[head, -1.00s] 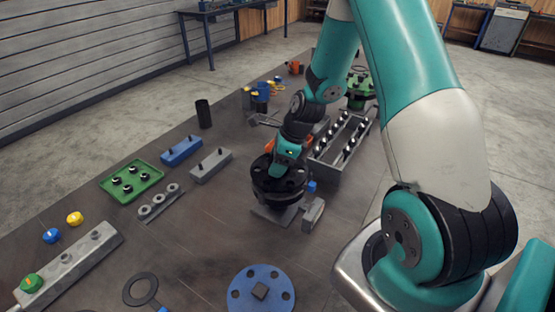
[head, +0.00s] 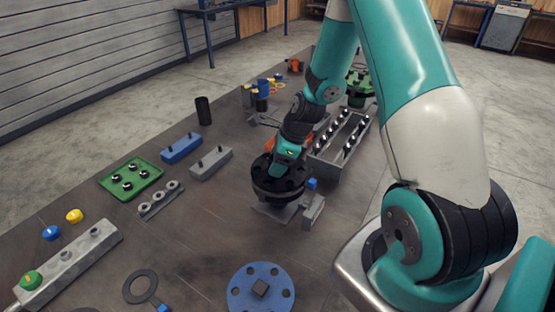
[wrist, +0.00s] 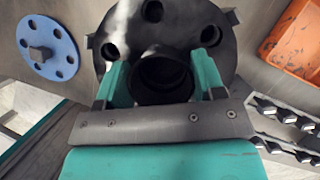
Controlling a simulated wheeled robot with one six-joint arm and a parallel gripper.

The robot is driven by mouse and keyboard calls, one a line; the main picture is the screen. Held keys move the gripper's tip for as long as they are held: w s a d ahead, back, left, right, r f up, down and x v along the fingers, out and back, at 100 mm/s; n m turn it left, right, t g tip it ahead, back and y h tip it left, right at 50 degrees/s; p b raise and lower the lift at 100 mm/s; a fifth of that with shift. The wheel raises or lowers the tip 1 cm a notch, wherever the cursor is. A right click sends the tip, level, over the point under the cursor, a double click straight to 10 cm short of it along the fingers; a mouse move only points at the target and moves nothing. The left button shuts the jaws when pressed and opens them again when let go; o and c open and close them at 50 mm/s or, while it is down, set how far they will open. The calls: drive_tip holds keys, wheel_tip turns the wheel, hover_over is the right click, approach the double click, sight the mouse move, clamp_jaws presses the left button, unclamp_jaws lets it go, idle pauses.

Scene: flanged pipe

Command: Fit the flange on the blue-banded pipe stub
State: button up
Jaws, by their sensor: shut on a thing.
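A black flange (head: 279,190), a thick round disc with bolt holes, is held low over a grey plate (head: 275,211) in the head view. In the wrist view the flange (wrist: 222,62) fills the top middle, with a round dark hub (wrist: 160,78) at its centre. My gripper (wrist: 161,68) is shut on this hub, one teal finger on each side. It shows from above in the head view (head: 285,163). I cannot make out the blue-banded pipe stub; whatever is beneath the flange is hidden, so I cannot tell whether they touch.
A grey block (head: 313,211) with a small blue part (head: 311,184) stands close right of the flange. A rack of black-and-silver bolts (head: 340,140) and an orange bin (wrist: 294,40) are near. A blue disc (head: 260,288) lies in front.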

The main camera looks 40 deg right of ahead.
idle(0.3)
drive_tip(key=o, duration=1.3)
drive_tip(key=a+p+v, duration=0.1)
drive_tip(key=p+v, duration=0.1)
drive_tip(key=v, duration=0.6)
drive_tip(key=w+r+p+v, duration=0.1)
drive_tip(key=p+v, duration=0.2)
drive_tip(key=v, duration=0.6)
drive_tip(key=w+a+p+v, duration=0.1)
drive_tip(key=p+v, duration=0.2)
drive_tip(key=v, duration=0.5)
drive_tip(key=shift+a+r, duration=0.2)
drive_tip(key=shift+r, duration=0.3)
